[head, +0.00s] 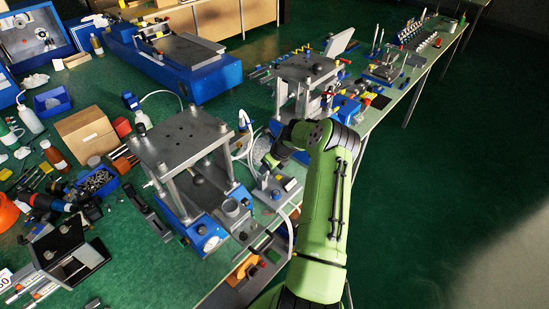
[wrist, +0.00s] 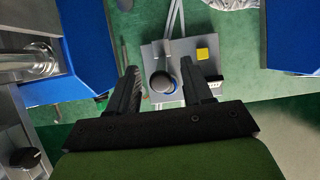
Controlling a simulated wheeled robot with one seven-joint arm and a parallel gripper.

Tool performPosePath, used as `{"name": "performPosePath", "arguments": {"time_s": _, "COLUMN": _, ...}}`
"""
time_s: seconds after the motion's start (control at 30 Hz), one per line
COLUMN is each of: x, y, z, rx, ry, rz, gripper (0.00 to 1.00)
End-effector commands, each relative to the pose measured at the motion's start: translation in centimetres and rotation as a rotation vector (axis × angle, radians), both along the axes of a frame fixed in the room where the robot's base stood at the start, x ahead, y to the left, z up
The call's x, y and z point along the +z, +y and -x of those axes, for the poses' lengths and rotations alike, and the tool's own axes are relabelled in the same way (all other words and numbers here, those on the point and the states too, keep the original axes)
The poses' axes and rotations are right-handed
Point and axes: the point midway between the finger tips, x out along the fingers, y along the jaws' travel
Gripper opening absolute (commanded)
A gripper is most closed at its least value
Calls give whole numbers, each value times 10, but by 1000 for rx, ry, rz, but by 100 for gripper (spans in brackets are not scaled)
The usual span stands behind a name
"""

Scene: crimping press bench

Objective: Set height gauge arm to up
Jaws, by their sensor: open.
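A small grey base plate (wrist: 178,55) lies on the green bench, with a black round knob (wrist: 162,82) showing over it in the wrist view. The plate (head: 279,184) also shows in the head view. It looks like the height gauge, though I cannot tell for sure. Pale rods run away from it in the wrist view; whether its arm is up or down is unclear. My gripper (wrist: 159,68) is open, its black fingers on either side of the knob, with no clear contact. In the head view my gripper (head: 270,161) is just above the plate, partly hidden by its own wrist.
A steel-plated press on a blue base (head: 209,239) stands close on the left. A second press (head: 307,66) stands farther back. The bench edge and dark floor lie right.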

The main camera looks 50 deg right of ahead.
Motion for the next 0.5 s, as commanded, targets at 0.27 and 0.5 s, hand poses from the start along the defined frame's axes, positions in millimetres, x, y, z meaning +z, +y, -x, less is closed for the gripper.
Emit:
{"name": "performPosePath", "arguments": {"time_s": 0.27, "x": 74, "y": -2, "z": 36, "rx": -2, "ry": -1, "rz": 6, "gripper": 50}}
{"name": "performPosePath", "arguments": {"time_s": 0.5, "x": 113, "y": -2, "z": 55, "rx": 0, "ry": -2, "rz": 2, "gripper": 50}}
